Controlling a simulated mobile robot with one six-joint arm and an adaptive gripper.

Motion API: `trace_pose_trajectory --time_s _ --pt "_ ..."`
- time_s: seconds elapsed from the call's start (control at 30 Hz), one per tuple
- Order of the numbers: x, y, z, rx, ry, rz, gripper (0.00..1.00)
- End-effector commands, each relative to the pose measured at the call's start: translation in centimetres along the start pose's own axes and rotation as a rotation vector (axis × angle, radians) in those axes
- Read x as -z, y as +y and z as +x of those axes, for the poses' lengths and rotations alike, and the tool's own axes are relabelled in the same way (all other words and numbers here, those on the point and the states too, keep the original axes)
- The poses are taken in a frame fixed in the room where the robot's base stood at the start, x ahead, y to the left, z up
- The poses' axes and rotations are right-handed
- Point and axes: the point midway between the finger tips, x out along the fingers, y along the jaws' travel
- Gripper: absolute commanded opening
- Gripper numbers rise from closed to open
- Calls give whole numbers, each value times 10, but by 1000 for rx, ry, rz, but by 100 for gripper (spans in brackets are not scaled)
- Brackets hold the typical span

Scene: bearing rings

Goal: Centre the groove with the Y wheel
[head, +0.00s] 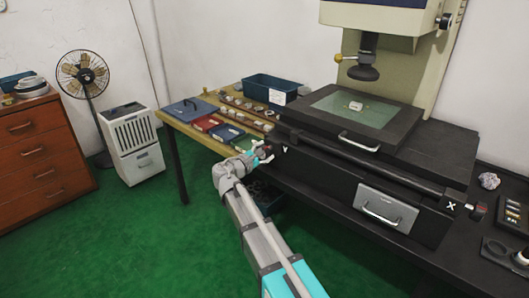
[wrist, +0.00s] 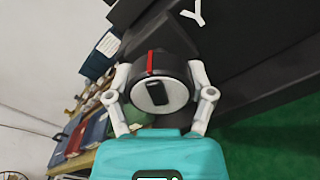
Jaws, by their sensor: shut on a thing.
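The Y wheel (wrist: 152,92) is a dark round knob with a pale face, a small black handle and a red mark on its rim. My gripper (wrist: 160,88) has its two fingers shut on the wheel, one on each side. In the head view my gripper (head: 259,157) is at the left end of the black stage base, beside the white Y letter, and mostly hides the wheel. A small pale workpiece (head: 355,106) sits on the greenish glass plate (head: 335,112) under the dark lens (head: 364,73). Its groove is too small to make out.
The X wheel (head: 477,211) is at the stage's right end. A silver-handled drawer (head: 387,208) is in the base front. A wooden table (head: 171,120) with trays and a blue bin (head: 272,88) stands behind my gripper. Green floor is free at the front left.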

Motion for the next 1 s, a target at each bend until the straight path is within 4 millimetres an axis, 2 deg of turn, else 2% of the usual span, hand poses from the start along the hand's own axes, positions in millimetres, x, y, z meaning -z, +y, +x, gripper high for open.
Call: trace_pose_trajectory --time_s 0.23,0.63,0.67,0.7,0.8,1.0 --pt "0 1 1 -1 -1 79 21" --pt "0 1 1 -2 -1 88 21" --pt "0 1 1 -2 0 88 73" --pt "0 1 1 -2 0 88 80" --pt "0 1 0 -2 0 88 99" --pt "0 0 1 0 -1 88 100"
